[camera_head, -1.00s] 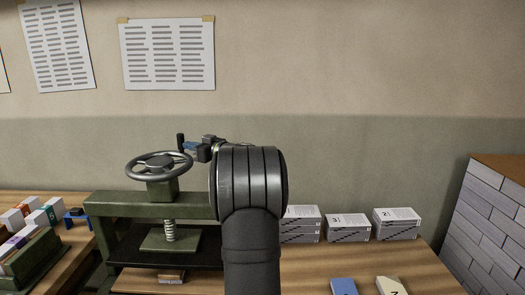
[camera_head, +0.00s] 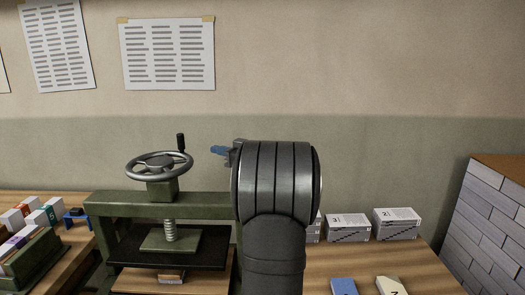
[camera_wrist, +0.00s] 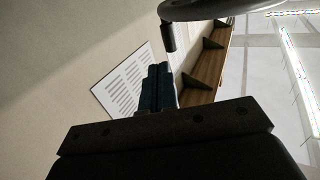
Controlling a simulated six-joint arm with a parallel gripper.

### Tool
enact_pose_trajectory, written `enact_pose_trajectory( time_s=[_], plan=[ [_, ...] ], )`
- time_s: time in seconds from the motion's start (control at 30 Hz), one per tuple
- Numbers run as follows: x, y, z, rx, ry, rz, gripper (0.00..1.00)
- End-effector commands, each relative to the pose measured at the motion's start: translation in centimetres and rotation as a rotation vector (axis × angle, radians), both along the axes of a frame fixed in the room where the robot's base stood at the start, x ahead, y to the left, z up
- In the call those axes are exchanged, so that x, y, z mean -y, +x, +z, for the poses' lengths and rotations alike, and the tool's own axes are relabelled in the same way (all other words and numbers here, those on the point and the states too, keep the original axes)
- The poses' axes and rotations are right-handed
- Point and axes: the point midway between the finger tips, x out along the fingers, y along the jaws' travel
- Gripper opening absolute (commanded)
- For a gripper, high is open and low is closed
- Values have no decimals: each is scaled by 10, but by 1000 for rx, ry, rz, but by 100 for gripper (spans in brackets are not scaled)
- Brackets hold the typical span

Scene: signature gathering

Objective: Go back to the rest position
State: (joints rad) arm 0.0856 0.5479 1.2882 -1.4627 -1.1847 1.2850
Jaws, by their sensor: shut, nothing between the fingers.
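My gripper (camera_head: 217,150) shows only in part in the head view, its blue fingers pointing left from behind my dark arm, to the right of the press's handwheel (camera_head: 159,165). In the wrist view my gripper (camera_wrist: 158,70) has its blue fingers together, with nothing between them. The green press (camera_head: 150,205) stands on the bench with its wheel on top and a small block (camera_head: 171,276) under its plate. The wheel also shows at the top of the wrist view (camera_wrist: 215,9), close to the fingers but apart from them in the picture.
Stacks of printed sheets (camera_head: 397,224) stand right of my arm, one partly hidden by it. A blue piece (camera_head: 343,286) and a cream piece (camera_head: 391,286) lie at the front. A rack of blocks (camera_head: 30,255) is at left, a brick-patterned stack (camera_head: 490,220) at right.

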Motion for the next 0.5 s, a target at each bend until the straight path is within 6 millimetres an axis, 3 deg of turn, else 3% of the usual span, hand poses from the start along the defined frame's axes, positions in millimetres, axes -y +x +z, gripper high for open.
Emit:
enact_pose_trajectory(
  time_s=[0.17,0.2,0.5],
  plan=[
    [35,-14,0,0,-1,-3,0],
    [20,-9,-1,0,-1,5,0],
    [-38,14,-1,0,-1,5,0]
  ],
)
